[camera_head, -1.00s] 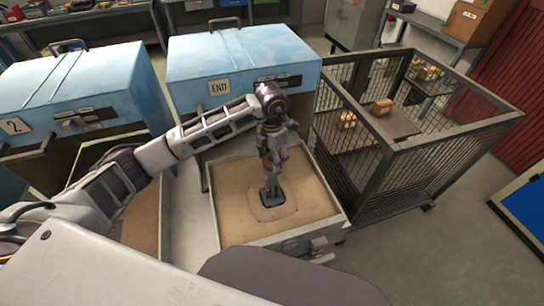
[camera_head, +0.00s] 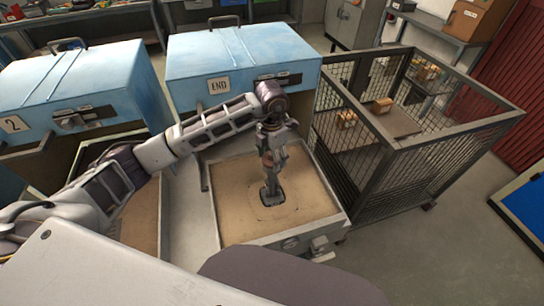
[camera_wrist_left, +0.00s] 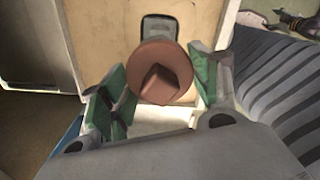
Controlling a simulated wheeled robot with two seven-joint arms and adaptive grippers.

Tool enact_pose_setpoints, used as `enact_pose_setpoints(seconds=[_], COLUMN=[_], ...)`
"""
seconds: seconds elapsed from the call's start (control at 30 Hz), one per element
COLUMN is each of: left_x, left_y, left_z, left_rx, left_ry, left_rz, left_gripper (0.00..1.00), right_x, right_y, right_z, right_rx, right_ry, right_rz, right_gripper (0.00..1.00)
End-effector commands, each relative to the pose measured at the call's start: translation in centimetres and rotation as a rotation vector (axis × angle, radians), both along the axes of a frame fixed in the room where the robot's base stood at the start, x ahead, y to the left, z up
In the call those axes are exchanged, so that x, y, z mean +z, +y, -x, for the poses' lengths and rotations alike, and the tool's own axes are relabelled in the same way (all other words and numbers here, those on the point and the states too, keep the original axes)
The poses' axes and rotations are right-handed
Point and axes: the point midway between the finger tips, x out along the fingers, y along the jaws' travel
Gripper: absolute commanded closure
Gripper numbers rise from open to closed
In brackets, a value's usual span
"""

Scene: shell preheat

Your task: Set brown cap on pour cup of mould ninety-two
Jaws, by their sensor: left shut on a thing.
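My left gripper (camera_head: 271,180) points down over the sandy top of an open box-shaped mould (camera_head: 228,205). In the left wrist view the gripper (camera_wrist_left: 160,90) has green pads on both sides of a round brown cap (camera_wrist_left: 150,60) with an angular raised grip, and it is shut on the cap. A dark-rimmed pour cup (camera_wrist_left: 158,20) shows just beyond the cap, partly hidden by it. The pour cup also shows in the head view (camera_head: 272,195), at the fingertips. I cannot tell whether cap and cup touch. No number ninety-two is readable. My right gripper is not in view.
A blue cabinet marked END (camera_head: 240,55) stands behind the mould. Another blue cabinet marked 2 (camera_head: 85,95) is at the left. A wire cage (camera_head: 440,150) holding brown blocks stands close to the right. The floor at the lower right is clear.

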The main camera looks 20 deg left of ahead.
Motion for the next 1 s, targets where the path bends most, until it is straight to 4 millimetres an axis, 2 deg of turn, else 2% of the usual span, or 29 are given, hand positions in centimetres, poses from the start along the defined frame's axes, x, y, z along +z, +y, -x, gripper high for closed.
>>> enact_pose_setpoints(seconds=[0.23,0.27,0.4,0.47,0.83,1.0], left_x=[0.02,0.02,0.02,0.02,0.06,0.71], left_y=[0.01,0.01,0.01,0.01,0.01,0.01], left_z=[0.00,0.00,0.00,0.00,0.00,-0.05], left_rx=[0.000,0.000,0.001,0.001,0.001,0.000], left_ry=[0.000,0.000,0.000,0.000,0.000,-0.002], left_rz=[0.000,0.000,0.000,0.000,0.000,0.001], left_gripper=[0.61,0.37,0.19,0.13,0.13,0.13], right_x=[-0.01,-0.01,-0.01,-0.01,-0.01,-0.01], right_y=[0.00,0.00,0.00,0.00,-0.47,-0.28], right_z=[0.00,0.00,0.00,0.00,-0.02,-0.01], right_rx=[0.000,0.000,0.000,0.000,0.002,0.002], right_ry=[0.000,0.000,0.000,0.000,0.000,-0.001], right_rz=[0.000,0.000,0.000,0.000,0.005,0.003], right_gripper=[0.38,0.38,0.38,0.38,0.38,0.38])
